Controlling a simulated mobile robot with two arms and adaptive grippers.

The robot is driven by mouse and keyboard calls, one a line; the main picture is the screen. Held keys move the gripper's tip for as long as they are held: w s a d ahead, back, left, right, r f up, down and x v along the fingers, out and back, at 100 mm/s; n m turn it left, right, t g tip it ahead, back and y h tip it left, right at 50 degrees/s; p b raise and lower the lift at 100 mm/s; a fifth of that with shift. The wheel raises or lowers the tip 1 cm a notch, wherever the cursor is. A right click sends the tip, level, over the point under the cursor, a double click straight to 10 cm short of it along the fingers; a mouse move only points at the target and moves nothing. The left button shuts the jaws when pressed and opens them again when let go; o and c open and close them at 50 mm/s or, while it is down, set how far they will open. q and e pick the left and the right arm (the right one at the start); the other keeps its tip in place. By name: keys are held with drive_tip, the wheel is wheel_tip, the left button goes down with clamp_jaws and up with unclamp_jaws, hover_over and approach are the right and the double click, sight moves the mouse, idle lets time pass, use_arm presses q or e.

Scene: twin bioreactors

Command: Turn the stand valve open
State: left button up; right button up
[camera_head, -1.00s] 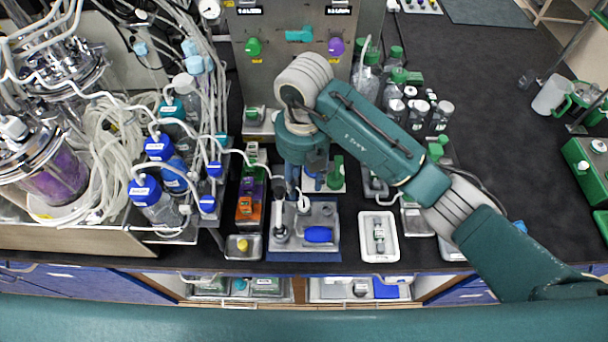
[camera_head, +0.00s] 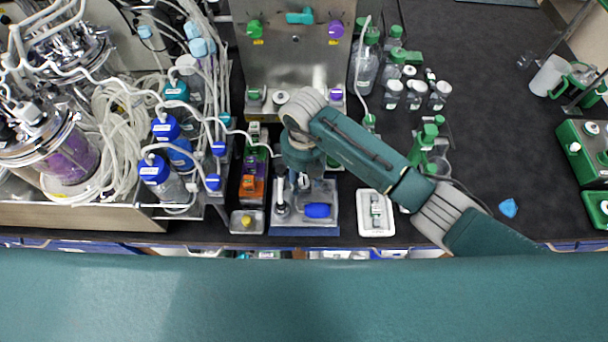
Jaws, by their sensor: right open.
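A grey base plate (camera_head: 283,226) sits on a blue mat near the front of the bench. It carries a short metal upright (camera_head: 282,207) with a dark top and a rounded blue part (camera_head: 317,211). Which part is the stand valve, I cannot tell. A teal lever (camera_head: 300,17) lies level on the steel panel behind. My right gripper (camera_head: 302,184) is open and points down over the rear of the plate. Its wrist hides much of its fingers, and contact cannot be made out. My left gripper is not in view.
An orange-and-green rack (camera_head: 252,185) stands close left of the plate, a white tray (camera_head: 376,230) to its right. Tubes, bottles and a glass vessel (camera_head: 70,155) crowd the left. Several bottles (camera_head: 415,95) stand behind right.

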drive_tip(key=shift+w, duration=0.1)
clamp_jaws()
drive_tip(key=shift+w, duration=0.1)
idle(0.7)
drive_tip(key=shift+f+n+b, duration=0.15)
drive_tip(key=shift+n+b, duration=0.65)
drive_tip(key=shift+b, duration=0.15)
drive_tip(key=n+b, duration=1.3)
drive_tip(key=b, duration=0.4)
drive_tip(key=shift+f, duration=0.15)
drive_tip(key=shift+r+n+b, duration=0.3)
drive_tip(key=shift+n+b, duration=0.7)
drive_tip(key=shift+b, duration=0.6)
